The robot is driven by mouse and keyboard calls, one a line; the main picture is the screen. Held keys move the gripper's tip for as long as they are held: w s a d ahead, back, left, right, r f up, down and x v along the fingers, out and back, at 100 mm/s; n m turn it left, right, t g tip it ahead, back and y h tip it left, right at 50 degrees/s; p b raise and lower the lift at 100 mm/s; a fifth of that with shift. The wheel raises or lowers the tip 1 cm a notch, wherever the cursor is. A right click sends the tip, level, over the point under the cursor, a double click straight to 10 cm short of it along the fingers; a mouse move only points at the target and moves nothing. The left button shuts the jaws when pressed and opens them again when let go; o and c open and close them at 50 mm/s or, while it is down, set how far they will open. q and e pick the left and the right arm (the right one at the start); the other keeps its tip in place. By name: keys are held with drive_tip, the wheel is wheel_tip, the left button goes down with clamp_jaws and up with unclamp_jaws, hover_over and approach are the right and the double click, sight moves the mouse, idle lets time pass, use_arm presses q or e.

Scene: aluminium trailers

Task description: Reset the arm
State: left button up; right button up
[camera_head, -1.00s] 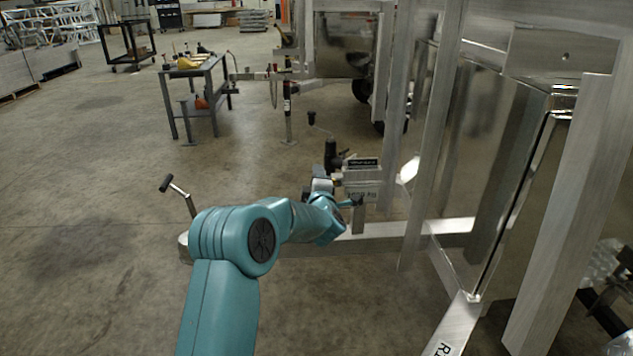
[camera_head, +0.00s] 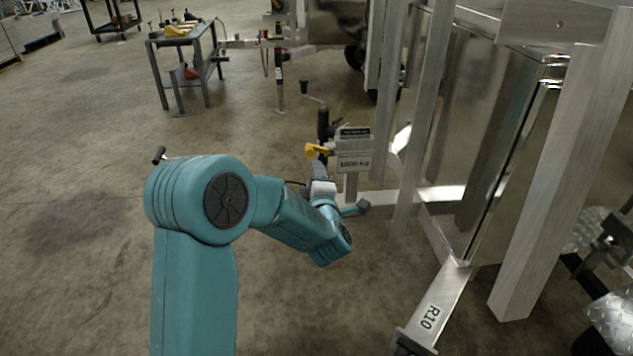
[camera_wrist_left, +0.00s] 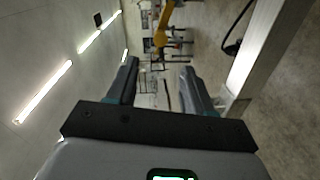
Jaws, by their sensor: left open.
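My left arm is teal and comes in from the lower left of the head view. Its left gripper (camera_head: 319,172) is small there, beside the trailer's front post, and partly hidden by its own wrist. In the left wrist view the two dark fingers (camera_wrist_left: 160,70) stand apart with nothing between them. A yellow handle (camera_head: 318,150) on the post lies just beyond the fingertips; a yellow part (camera_wrist_left: 163,25) also shows ahead of them in the wrist view. My right gripper is not in view.
The aluminium trailer (camera_head: 520,150) with its upright posts fills the right side. A frame bar marked R10 (camera_head: 432,312) is at the lower right. A grey work table (camera_head: 185,65) stands at the back left. The concrete floor at left is clear.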

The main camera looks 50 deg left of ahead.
use_arm(q)
drive_tip(key=shift+v, duration=1.1)
drive_tip(key=shift+s, duration=0.1)
